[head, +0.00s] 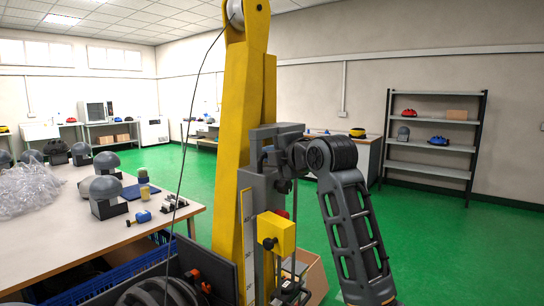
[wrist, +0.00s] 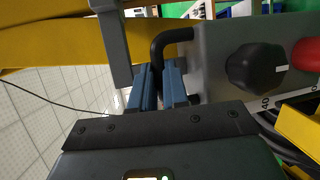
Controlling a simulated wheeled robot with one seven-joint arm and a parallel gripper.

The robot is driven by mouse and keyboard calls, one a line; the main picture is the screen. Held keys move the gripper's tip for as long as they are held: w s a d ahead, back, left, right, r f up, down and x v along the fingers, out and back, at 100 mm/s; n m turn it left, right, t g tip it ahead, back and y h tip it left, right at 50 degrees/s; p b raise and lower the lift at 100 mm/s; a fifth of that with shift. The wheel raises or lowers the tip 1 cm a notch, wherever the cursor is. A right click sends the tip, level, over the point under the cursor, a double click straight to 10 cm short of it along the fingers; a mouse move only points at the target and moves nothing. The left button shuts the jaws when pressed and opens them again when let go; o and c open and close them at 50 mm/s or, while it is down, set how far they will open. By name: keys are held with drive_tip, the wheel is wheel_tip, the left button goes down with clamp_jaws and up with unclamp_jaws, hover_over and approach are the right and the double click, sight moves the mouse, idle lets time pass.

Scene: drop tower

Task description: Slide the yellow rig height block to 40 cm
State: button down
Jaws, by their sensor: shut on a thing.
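The yellow height block (head: 277,232) sits on the grey upright beside a pale scale strip (head: 248,235), low on the tower. A yellow part at the right edge of the wrist view (wrist: 302,122) looks like this block. The strip's number 40 (wrist: 265,102) shows near it; I cannot tell the exact reading. My gripper (wrist: 161,75), with blue fingers, is shut on a black bent handle (wrist: 168,40) on a grey plate, apart from the yellow part. In the head view, my wrist hides most of this grip.
The grey plate carries a black knob (wrist: 254,68) and a red button (wrist: 306,53). The yellow tower (head: 235,130) rises behind, with a thin cable at its left. A table with helmets and headforms (head: 107,197) stands left. Green floor is open toward the shelf (head: 432,146) at right.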

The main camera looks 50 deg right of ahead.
drive_tip(key=c, duration=1.1)
unclamp_jaws()
drive_tip(key=shift+s, duration=0.1)
drive_tip(key=b+v, duration=0.1)
drive_tip(key=v, duration=0.6)
drive_tip(key=shift+s+a+r, duration=0.1)
drive_tip(key=shift+s, duration=0.2)
